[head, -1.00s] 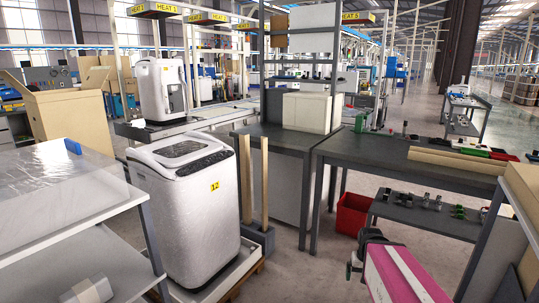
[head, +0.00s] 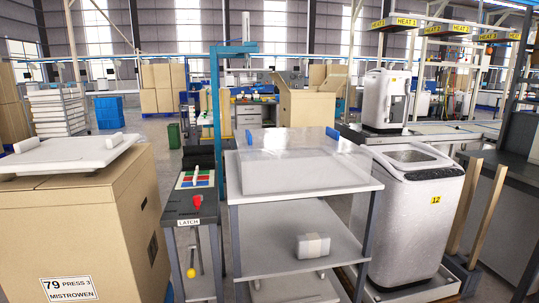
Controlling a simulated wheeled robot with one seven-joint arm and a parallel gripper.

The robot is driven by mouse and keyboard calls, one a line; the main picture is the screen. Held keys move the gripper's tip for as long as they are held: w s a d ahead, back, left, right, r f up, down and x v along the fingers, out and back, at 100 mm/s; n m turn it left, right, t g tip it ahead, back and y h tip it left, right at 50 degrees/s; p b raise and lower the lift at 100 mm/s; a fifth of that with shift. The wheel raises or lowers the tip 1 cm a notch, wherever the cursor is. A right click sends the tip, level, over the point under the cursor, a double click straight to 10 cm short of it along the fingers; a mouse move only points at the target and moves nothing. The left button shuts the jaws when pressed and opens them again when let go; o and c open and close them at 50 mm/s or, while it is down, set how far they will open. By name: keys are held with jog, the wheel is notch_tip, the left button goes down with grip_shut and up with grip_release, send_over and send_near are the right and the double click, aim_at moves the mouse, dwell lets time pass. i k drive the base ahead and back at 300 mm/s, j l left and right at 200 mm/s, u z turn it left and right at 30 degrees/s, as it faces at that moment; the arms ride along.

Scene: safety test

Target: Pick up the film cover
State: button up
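A clear film cover (head: 300,158) lies on the top shelf of a grey rack (head: 262,194) in the middle of the head view. It is a shallow see-through box shape with wrinkled, shiny sides.
A white machine (head: 410,215) marked 12 stands close on the right. A narrow bench (head: 190,210) labelled LATCH with a blue post stands left. A large carton (head: 110,220) with a white lid-like panel (head: 68,154) is far left. A wrapped block (head: 313,246) lies on the lower shelf.

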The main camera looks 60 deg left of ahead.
aim_at(291, 159)
jog(key=k+u, duration=0.2)
jog(key=u, duration=0.15)
jog(key=k+j+u, duration=0.1)
jog(key=u, duration=0.25)
jog(key=k+j+u, duration=0.15)
jog(key=k+u, duration=0.2)
jog(key=i+u, duration=0.1)
jog(key=u, duration=0.3)
jog(key=i+l+u, duration=0.1)
jog(key=u, duration=0.3)
jog(key=i+l+u, duration=0.1)
jog(key=u, duration=0.35)
jog(key=l+u, duration=0.2)
jog(key=u, duration=0.2)
jog(key=i+l, duration=0.15)
jog(key=l, duration=0.25)
jog(key=i+l, duration=0.1)
jog(key=l, duration=0.3)
jog(key=i+l, duration=0.15)
jog(key=l, duration=0.25)
jog(key=i+l, duration=0.15)
jog(key=l, duration=0.2)
jog(key=z, duration=1.2)
jog(key=u, duration=1.25)
jog(key=j+z, duration=0.15)
jog(key=j, duration=0.2)
jog(key=k, duration=0.05)
